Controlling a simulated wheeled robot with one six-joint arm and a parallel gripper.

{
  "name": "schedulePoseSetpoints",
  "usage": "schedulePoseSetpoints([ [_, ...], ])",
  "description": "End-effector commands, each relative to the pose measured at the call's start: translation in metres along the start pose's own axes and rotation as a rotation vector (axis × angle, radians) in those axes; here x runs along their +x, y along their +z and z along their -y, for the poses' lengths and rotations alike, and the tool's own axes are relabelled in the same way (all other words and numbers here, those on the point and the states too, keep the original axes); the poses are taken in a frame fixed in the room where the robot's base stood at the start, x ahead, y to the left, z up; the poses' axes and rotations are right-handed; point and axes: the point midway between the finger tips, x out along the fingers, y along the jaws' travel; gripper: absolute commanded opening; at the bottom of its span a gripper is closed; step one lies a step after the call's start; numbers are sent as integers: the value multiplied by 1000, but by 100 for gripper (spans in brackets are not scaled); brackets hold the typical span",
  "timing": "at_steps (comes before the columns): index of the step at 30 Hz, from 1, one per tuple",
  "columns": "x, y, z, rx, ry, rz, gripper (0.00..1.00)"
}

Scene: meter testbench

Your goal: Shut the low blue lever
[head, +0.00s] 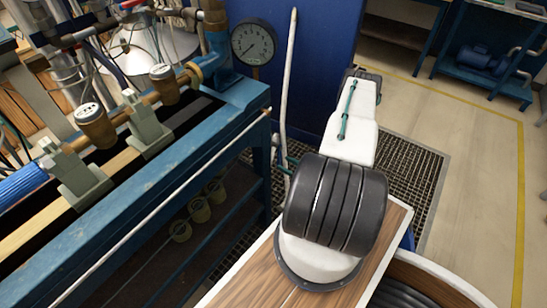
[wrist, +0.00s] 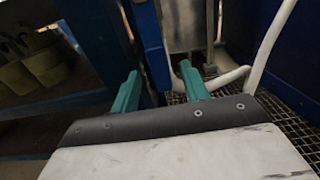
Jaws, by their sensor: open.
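My gripper (wrist: 160,90) shows in the wrist view with two teal fingers, apart and with nothing clamped between them. A bright blue upright bar (wrist: 149,45) stands between and beyond the fingers, nearer the left one. In the head view my arm hides most of the gripper, and no low blue lever can be made out there.
A blue test bench (head: 180,180) with meters and pipes fills the left. A pressure gauge (head: 254,42) stands at its far end. A white pipe (head: 288,75) runs down beside the bench. A floor grating (head: 415,180) lies beyond my arm. Open floor (head: 460,130) is at right.

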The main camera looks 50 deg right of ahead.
Motion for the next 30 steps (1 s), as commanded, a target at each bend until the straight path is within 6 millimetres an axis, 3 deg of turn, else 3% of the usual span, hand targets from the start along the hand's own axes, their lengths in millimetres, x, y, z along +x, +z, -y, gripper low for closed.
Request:
schedulePoseSetpoints([
  [3,22,0,-1,-3,5,0,45],
  [9,49,0,-1,-1,3,0,45],
  [21,58,0,1,0,-2,0,45],
  [26,58,0,1,0,-2,0,4],
  [30,58,0,1,-1,-2,0,0],
])
